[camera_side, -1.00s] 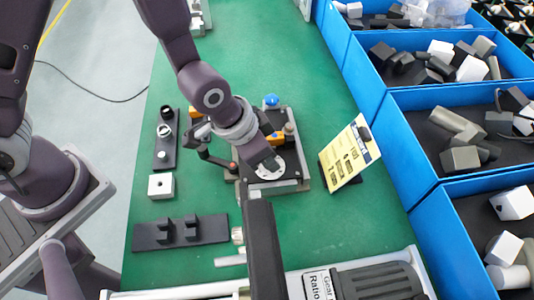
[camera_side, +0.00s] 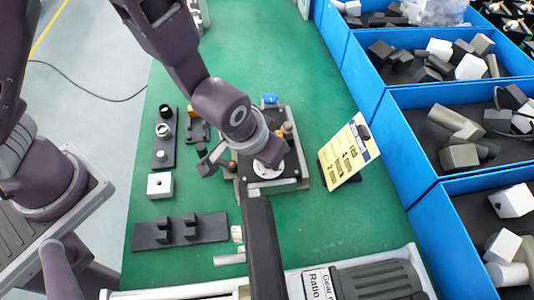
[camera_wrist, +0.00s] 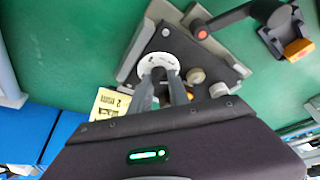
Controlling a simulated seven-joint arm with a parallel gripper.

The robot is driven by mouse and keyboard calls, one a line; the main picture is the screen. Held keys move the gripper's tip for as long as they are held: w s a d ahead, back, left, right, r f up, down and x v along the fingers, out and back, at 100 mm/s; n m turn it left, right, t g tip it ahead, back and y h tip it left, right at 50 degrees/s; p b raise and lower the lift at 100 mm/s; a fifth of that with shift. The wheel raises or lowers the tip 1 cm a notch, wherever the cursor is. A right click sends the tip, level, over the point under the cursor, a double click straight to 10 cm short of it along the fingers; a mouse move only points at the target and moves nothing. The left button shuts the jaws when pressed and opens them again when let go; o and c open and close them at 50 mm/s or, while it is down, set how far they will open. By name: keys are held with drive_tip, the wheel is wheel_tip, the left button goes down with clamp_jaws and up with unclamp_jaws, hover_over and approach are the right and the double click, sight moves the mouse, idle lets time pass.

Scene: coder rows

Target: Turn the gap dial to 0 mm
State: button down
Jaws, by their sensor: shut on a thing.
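The gap dial is a white disc with dark marks (camera_wrist: 157,58), on a dark fixture plate (camera_wrist: 150,38) in the wrist view. My gripper (camera_wrist: 162,74) comes down over it, with its two fingers shut on the dial's knob, which they mostly hide. In the side view the white dial (camera_side: 262,172) shows below my gripper (camera_side: 268,160), on the fixture in the middle of the green bench. The dial's setting cannot be read in either view.
A lever with a red knob (camera_wrist: 201,30) and an orange block (camera_wrist: 298,49) stand beside the fixture. A yellow card (camera_side: 347,153) stands to its right. A dark bracket (camera_side: 180,232) and a white block (camera_side: 160,185) lie left. Blue bins (camera_side: 400,160) line the right side.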

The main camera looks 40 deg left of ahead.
drive_tip(key=c, duration=1.2)
unclamp_jaws()
drive_tip(key=shift+c, duration=0.2)
